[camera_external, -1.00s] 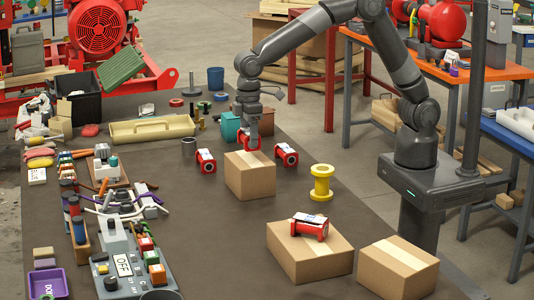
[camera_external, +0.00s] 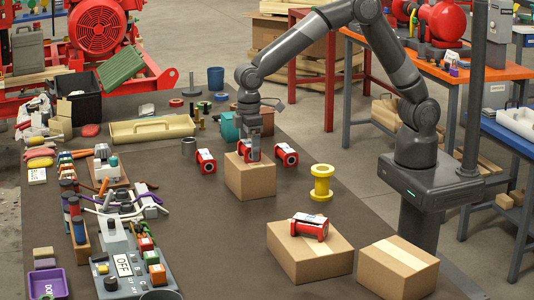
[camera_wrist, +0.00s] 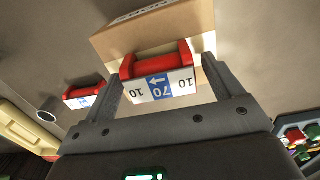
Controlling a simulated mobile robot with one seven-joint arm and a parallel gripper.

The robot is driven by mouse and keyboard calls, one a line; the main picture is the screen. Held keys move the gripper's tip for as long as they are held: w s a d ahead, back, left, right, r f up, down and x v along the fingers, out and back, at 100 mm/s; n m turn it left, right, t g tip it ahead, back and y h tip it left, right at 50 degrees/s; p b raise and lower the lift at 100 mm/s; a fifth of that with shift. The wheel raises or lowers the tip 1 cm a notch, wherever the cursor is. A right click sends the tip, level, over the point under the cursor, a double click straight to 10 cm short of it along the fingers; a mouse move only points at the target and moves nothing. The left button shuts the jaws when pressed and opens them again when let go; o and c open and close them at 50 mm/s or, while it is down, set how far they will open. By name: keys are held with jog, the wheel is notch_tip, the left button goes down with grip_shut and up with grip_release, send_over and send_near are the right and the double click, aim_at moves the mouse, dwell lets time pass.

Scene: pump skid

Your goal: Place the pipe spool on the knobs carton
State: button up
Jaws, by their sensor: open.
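A red pipe spool (camera_wrist: 158,82) with a white and blue label marked 70 lies between the fingers of my gripper (camera_wrist: 160,72) in the wrist view. The fingers are apart, with gaps beside the spool. In the external view, my gripper (camera_external: 251,152) is low over a brown carton (camera_external: 250,181), and the red spool (camera_external: 242,149), partly hidden by the fingers, appears to rest on its top. The carton (camera_wrist: 150,32) also shows behind the spool in the wrist view. I cannot read its name on it.
Similar red spools stand left (camera_external: 206,161) and right (camera_external: 287,155) of the carton. Another red spool (camera_external: 309,227) lies on a front carton (camera_external: 310,255), beside another carton (camera_external: 398,268). A yellow spool (camera_external: 321,183) stands nearby. The table's middle is clear.

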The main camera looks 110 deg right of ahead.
aim_at(250, 143)
notch_tip(250, 143, up, 12)
jog(key=s+r+t, duration=0.1)
jog(key=s+r, duration=0.4)
jog(key=s, duration=0.2)
jog(key=s+a+t, duration=0.1)
jog(key=s+t, duration=0.3)
jog(key=s, duration=2.3)
jog(key=shift+a+t, duration=0.25)
jog(key=shift+t, duration=0.05)
jog(key=shift+f, duration=0.1)
